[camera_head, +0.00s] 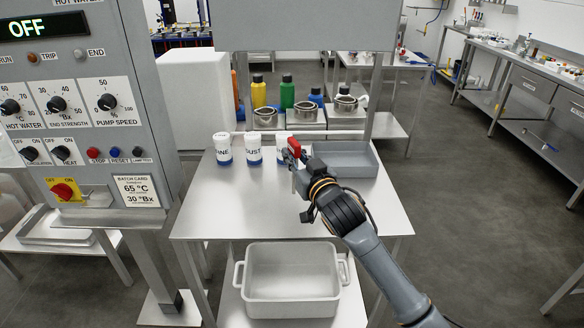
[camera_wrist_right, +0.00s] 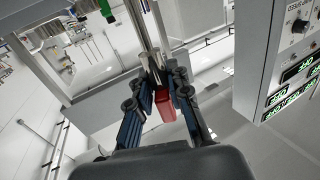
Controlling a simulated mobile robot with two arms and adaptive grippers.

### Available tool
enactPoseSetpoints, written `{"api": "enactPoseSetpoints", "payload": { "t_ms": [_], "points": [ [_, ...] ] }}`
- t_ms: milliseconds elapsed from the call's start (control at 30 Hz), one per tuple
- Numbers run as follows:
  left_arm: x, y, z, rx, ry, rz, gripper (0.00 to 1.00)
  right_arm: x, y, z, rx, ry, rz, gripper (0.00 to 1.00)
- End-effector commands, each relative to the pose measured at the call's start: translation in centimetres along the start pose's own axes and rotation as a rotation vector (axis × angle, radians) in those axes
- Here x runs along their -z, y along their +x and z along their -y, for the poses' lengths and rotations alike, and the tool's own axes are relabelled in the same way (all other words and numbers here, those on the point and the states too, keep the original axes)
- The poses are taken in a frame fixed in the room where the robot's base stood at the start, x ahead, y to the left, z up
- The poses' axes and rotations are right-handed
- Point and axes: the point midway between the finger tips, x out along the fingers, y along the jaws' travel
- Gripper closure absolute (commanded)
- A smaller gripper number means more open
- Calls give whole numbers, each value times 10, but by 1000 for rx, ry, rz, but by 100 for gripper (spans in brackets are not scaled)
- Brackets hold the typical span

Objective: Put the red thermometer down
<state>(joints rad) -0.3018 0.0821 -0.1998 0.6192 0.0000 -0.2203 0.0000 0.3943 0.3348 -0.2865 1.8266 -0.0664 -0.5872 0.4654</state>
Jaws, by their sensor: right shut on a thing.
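The red thermometer (camera_head: 294,147) is in my right gripper (camera_head: 302,160), above the back middle of the steel table (camera_head: 245,205). In the right wrist view the red body (camera_wrist_right: 166,106) sits between the two fingers of the right gripper (camera_wrist_right: 160,90), which are shut on it. The gripper and arm hide part of the thermometer in the head view. My left gripper is in neither view.
White jars with blue bases (camera_head: 223,149) stand just left of the gripper; one is partly hidden by it. A grey tray (camera_head: 362,165) lies at the table's back right. The front left tabletop is clear. A white tub (camera_head: 292,283) sits below. A control panel (camera_head: 85,100) stands at left.

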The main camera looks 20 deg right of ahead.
Motion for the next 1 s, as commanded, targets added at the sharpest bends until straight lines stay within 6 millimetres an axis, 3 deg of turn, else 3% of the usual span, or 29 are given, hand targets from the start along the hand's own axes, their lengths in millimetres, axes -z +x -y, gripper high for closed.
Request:
{"api": "enactPoseSetpoints", "payload": {
  "t_ms": [400, 767, 800, 867, 900, 1000],
  "points": [
    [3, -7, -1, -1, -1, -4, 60, -40, 9, 3, 1, 1, -1, 100],
    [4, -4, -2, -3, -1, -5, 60, -45, 9, 3, 1, 1, -1, 100],
    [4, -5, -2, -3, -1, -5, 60, -44, 9, 3, 1, 1, -1, 76],
    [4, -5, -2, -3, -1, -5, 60, -44, 9, 3, 1, 1, -1, 64],
    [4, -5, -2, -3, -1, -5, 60, -44, 9, 3, 1, 1, -1, 59],
    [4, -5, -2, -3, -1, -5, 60, -44, 9, 3, 1, 1, -1, 59]
  ]
}}
